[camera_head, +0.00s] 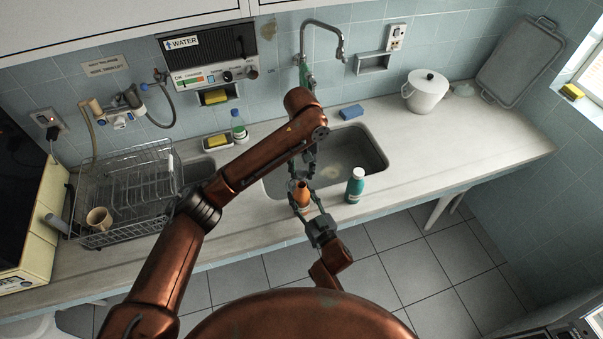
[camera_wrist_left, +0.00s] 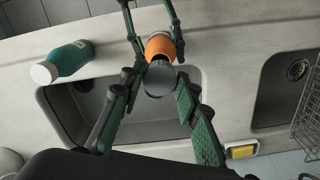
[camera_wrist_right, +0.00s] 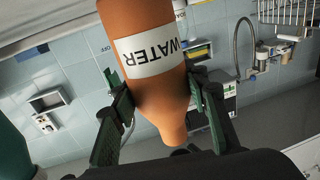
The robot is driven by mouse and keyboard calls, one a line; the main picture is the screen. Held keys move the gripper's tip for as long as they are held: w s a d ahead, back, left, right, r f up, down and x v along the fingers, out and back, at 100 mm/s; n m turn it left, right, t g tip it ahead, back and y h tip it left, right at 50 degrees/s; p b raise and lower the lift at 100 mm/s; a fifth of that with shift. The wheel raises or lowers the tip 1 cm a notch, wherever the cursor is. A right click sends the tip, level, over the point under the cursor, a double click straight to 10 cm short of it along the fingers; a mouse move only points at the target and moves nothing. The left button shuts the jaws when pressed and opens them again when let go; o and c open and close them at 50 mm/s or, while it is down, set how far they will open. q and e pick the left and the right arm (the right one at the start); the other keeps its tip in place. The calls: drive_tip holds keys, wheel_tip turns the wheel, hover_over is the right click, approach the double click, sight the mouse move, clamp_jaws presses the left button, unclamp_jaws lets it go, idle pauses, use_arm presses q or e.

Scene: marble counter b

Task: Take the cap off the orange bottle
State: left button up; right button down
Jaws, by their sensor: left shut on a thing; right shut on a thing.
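The orange bottle (camera_head: 301,194) stands near the front edge of the counter by the sink. It has a white WATER label in the right wrist view (camera_wrist_right: 112,28). My right gripper (camera_wrist_right: 160,97) is shut on the orange bottle, one finger on each side of its body. In the left wrist view the bottle (camera_wrist_left: 160,46) carries a round grey cap (camera_wrist_left: 160,79). My left gripper (camera_wrist_left: 160,86) reaches in from above, its fingertips on both sides of the cap, shut on it. The cap is hard to make out in the head view, behind the fingers.
A teal bottle with a white cap (camera_head: 355,187) stands just right of the orange one. The sink (camera_head: 375,150) lies behind. A dish rack (camera_head: 120,190) with a mug stands left, a white pot (camera_head: 425,95) at the back right.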

drive_tip(key=c, duration=1)
unclamp_jaws()
drive_tip(key=shift+c, duration=0.2)
drive_tip(key=shift+s, duration=0.1)
